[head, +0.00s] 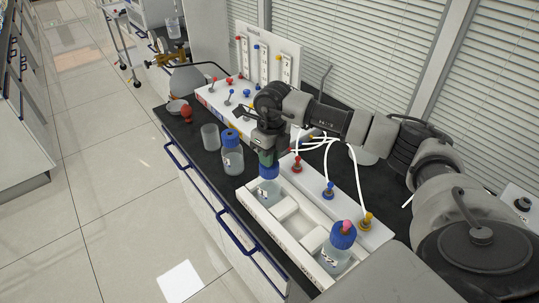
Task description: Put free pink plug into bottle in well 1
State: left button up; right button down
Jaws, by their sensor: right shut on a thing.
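My right gripper (267,153) points down directly above a blue-capped bottle (268,187) at the far end of the white well block (262,217). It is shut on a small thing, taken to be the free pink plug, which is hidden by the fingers. I cannot tell whether the plug touches the cap. Another blue-capped bottle (339,250) stands at the near end of the block with a pink plug (346,227) in its cap. The well numbers are not readable. My left gripper is not in view.
A blue-capped bottle (232,156) and an empty glass beaker (210,137) stand on the dark bench left of the block. Red, blue and yellow connectors (328,190) with white tubes line the block's right side. A valve panel (225,98) stands behind.

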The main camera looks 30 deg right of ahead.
jog(key=c, duration=1)
grip_release()
jog(key=r, duration=0.3)
jog(key=r+b, duration=0.1)
jog(key=r, duration=0.2)
jog(key=r+b, duration=0.1)
jog(key=r, duration=0.2)
jog(key=shift+d+r, duration=0.15)
jog(key=shift+d, duration=0.15)
jog(key=shift+d+r+b, duration=0.1)
jog(key=shift+r+b, duration=0.25)
jog(key=shift+r, duration=0.4)
jog(key=shift+f, duration=0.1)
